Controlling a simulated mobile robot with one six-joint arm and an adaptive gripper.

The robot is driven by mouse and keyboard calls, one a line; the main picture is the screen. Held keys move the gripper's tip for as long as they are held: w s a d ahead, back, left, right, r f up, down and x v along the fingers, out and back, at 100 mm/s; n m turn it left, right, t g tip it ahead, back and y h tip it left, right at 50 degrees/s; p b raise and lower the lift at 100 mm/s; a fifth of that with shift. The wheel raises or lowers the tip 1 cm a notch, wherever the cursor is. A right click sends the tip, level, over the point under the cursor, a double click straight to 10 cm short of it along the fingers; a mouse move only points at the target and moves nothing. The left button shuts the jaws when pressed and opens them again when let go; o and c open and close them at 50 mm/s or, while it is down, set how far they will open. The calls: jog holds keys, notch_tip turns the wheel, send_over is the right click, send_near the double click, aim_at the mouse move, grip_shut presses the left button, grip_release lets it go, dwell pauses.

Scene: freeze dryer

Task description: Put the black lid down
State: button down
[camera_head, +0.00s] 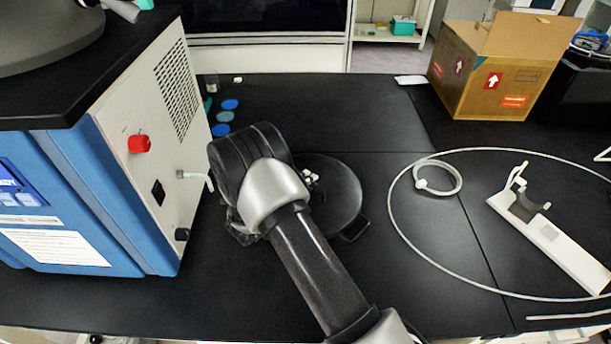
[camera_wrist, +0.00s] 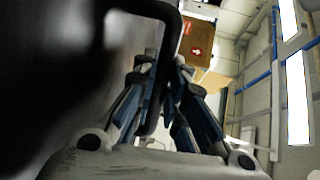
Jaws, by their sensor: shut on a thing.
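The black lid (camera_head: 341,195) is a round, dark disc in the middle of the bench in the head view, with a small tab at its lower right. My arm hides its left part. In the wrist view the lid (camera_wrist: 50,80) fills the left side as a dark surface with a thick rounded edge. My gripper (camera_wrist: 163,68) is shut on the lid's edge, with a finger on each side. In the head view the fingers are mostly hidden behind my wrist. I cannot tell whether the lid touches the bench or hangs just above it.
The blue and white freeze dryer (camera_head: 140,150) stands close on the left, with a red knob and a short hose. Blue discs (camera_head: 224,116) lie behind my wrist. A white tube loop (camera_head: 392,215) and white holder (camera_head: 550,240) lie right. A cardboard box (camera_head: 490,75) stands back right.

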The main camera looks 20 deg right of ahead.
dwell(0.4)
jog(key=c, duration=1.6)
grip_release()
jog(key=shift+c, duration=0.2)
